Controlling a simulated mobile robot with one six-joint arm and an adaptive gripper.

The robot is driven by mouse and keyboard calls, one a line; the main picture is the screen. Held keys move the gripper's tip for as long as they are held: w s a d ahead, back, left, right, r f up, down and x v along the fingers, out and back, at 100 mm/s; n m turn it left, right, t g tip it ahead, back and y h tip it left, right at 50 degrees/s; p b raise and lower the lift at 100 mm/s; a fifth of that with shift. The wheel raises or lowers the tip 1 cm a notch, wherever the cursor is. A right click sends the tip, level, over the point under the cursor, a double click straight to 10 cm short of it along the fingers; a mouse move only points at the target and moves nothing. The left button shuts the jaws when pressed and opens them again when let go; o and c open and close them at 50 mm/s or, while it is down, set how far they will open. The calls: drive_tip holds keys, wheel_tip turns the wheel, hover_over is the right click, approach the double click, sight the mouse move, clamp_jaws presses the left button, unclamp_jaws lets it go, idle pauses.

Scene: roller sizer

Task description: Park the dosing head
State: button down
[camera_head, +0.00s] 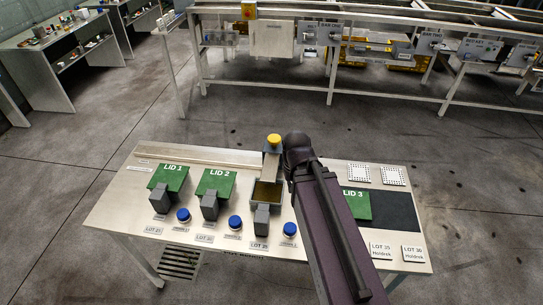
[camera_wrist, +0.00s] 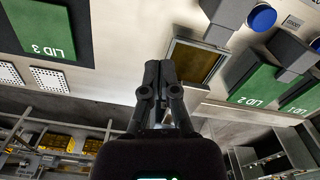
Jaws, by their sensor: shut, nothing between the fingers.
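What looks like the dosing head is a grey block with a yellow knob (camera_head: 273,140), on the pale rail (camera_head: 205,156) along the table's back edge. Just in front of it is an open box (camera_head: 266,194) with a brownish inside; it also shows in the wrist view (camera_wrist: 196,64). My gripper (camera_wrist: 160,68) is shut and empty, with its fingertips beside the box in the wrist view. In the head view my arm hides the fingers; its end is just right of the yellow knob. I cannot make out the knob in the wrist view.
Green LID 1 (camera_head: 170,177) and LID 2 (camera_head: 215,182) stand open at the left, with grey blocks and blue knobs in front. Two white perforated plates (camera_head: 394,176) are at the back right. A long machine frame stands beyond.

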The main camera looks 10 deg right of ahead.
drive_tip(key=c, duration=0.9)
unclamp_jaws()
drive_tip(key=shift+w, duration=0.1)
drive_tip(key=shift+c, duration=0.2)
drive_tip(key=o, duration=0.9)
drive_tip(key=shift+m, duration=0.3)
drive_tip(key=w, duration=0.1)
drive_tip(key=w+r+p, duration=0.1)
drive_tip(key=w, duration=0.2)
drive_tip(key=shift+w+a+r, duration=0.1)
drive_tip(key=shift+a+r, duration=0.15)
drive_tip(key=shift+a, duration=0.05)
drive_tip(key=shift+o, duration=0.2)
wheel_tip(320, 180, up, 4)
drive_tip(key=m+p, duration=0.3)
drive_tip(key=p, duration=0.2)
hover_over(271, 165)
drive_tip(key=shift+w, duration=0.1)
drive_tip(key=shift+f+b, duration=0.2)
drive_tip(key=shift+b, duration=0.2)
wheel_tip(271, 165, down, 13)
drive_tip(key=b, duration=1.3)
drive_tip(key=shift+f, duration=0.15)
